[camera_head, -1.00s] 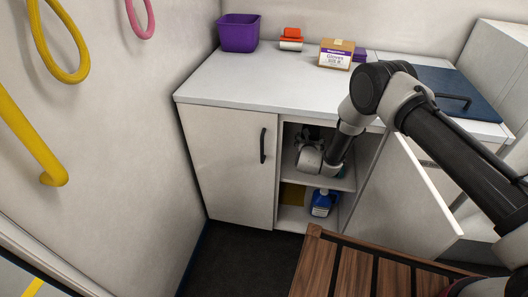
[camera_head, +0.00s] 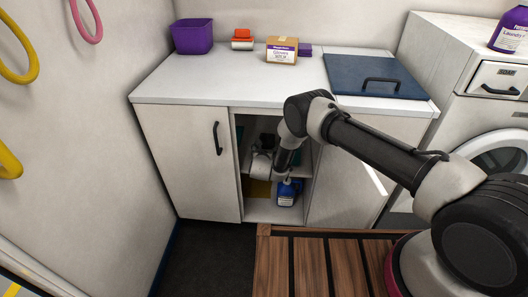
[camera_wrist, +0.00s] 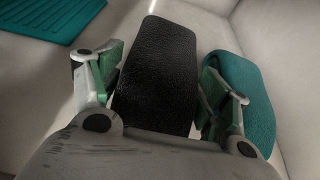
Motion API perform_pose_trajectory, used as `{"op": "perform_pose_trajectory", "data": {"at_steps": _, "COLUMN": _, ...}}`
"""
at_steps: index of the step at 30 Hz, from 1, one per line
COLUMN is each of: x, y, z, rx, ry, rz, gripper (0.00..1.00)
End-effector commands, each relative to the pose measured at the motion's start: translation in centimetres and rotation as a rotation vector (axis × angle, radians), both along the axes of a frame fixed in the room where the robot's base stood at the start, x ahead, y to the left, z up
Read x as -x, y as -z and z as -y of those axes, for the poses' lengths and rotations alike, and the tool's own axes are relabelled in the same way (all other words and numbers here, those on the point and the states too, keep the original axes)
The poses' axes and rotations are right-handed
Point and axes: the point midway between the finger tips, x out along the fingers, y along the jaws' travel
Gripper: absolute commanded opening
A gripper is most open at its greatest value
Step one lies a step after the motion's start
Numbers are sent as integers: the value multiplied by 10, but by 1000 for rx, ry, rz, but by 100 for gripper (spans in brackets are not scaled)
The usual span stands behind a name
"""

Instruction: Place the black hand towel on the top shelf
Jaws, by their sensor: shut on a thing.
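In the wrist view the black hand towel (camera_wrist: 157,75) is a folded dark pad between the fingers of my gripper (camera_wrist: 160,92), which is shut on it. In the head view my gripper (camera_head: 263,152) is inside the open cabinet, in the space above the shelf board (camera_head: 302,172). The towel (camera_head: 267,140) shows there only as a small dark patch. I cannot tell whether it touches the shelf. A rolled or folded teal towel (camera_wrist: 242,95) lies close beside the right finger. A flat teal cloth (camera_wrist: 45,28) lies at upper left in the wrist view.
A blue bottle (camera_head: 287,193) and a yellow item (camera_head: 259,189) are in the lower compartment. The left cabinet door (camera_head: 185,158) is shut; the right door (camera_head: 350,185) stands open. A slatted wooden platform (camera_head: 310,265) is in front. The countertop's front left (camera_head: 190,85) is clear.

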Motion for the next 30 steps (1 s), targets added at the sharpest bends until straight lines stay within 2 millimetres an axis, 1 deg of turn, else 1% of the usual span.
{"op": "perform_pose_trajectory", "data": {"at_steps": 1, "x": 0, "y": 7, "z": 0, "rx": -1, "ry": 0, "rz": 1, "gripper": 48}}
{"op": "perform_pose_trajectory", "data": {"at_steps": 3, "x": 0, "y": 12, "z": 0, "rx": -1, "ry": -1, "rz": 1, "gripper": 48}}
{"op": "perform_pose_trajectory", "data": {"at_steps": 14, "x": 0, "y": 16, "z": 0, "rx": -1, "ry": -1, "rz": 1, "gripper": 48}}
{"op": "perform_pose_trajectory", "data": {"at_steps": 15, "x": 0, "y": 17, "z": 0, "rx": -1, "ry": -1, "rz": 1, "gripper": 78}}
{"op": "perform_pose_trajectory", "data": {"at_steps": 17, "x": 0, "y": 16, "z": 0, "rx": -1, "ry": -1, "rz": 1, "gripper": 89}}
{"op": "perform_pose_trajectory", "data": {"at_steps": 18, "x": 0, "y": 16, "z": 0, "rx": -1, "ry": -1, "rz": 0, "gripper": 96}}
{"op": "perform_pose_trajectory", "data": {"at_steps": 19, "x": 0, "y": 16, "z": 0, "rx": -1, "ry": -1, "rz": 0, "gripper": 98}}
{"op": "perform_pose_trajectory", "data": {"at_steps": 30, "x": 0, "y": 15, "z": -1, "rx": -1, "ry": -1, "rz": 1, "gripper": 98}}
